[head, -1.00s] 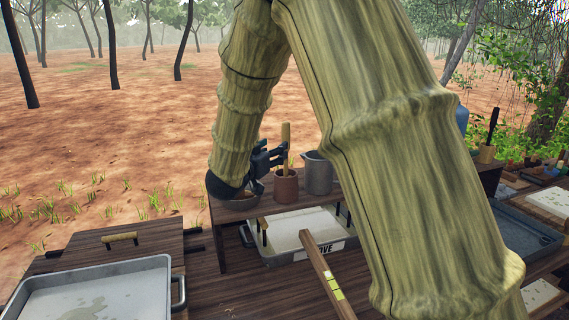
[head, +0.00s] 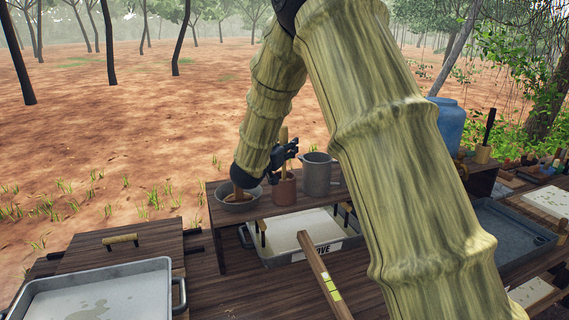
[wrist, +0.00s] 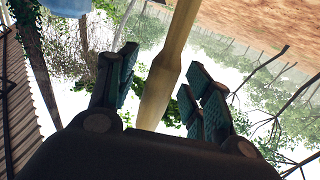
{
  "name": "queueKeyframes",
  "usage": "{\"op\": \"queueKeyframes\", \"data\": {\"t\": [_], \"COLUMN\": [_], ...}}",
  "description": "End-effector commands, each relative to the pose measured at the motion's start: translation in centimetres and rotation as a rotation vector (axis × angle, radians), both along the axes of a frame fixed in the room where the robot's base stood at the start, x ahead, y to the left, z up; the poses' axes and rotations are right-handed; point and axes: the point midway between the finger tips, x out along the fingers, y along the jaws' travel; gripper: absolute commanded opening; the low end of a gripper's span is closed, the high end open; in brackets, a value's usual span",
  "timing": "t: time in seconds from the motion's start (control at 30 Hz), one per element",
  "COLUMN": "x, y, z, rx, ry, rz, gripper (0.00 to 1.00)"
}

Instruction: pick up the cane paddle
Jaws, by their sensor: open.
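The cane paddle (head: 284,135) is a pale yellow stick standing upright in a reddish-brown pot (head: 285,192) on a wooden bench. My gripper (head: 288,157) is at the paddle, just above the pot, and covers part of it. In the wrist view, the paddle (wrist: 163,82) runs between the two open fingers of my gripper (wrist: 163,88). Gaps show on both sides, so the fingers appear apart from it. The paddle's lower end is hidden in the pot.
A grey jug (head: 318,176) stands close to the right of the pot. A grey bowl (head: 240,206) with a brown stick in it stands to the left. A tray (head: 290,255) lies below the bench. A blue container (head: 450,124) is behind my arm.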

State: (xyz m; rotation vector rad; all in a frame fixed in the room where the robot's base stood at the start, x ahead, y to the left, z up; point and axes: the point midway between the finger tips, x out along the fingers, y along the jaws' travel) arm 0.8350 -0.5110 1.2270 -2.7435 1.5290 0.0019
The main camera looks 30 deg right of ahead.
Motion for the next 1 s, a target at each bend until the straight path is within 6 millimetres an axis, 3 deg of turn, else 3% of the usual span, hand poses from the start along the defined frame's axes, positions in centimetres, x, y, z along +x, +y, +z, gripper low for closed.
{"op": "queueKeyframes", "data": {"t": [0.13, 0.4, 0.77, 1.0], "x": [0.0, 0.0, 0.0, 0.0], "y": [0.0, 0.0, 0.1, 0.1], "z": [0.0, 0.0, 0.4, 3.6], "rx": [0.0, 0.0, 0.0, -0.001], "ry": [0.0, 0.0, -0.001, -0.006], "rz": [0.0, 0.0, 0.0, 0.001], "gripper": [0.47, 0.0, 0.0, 0.0]}}
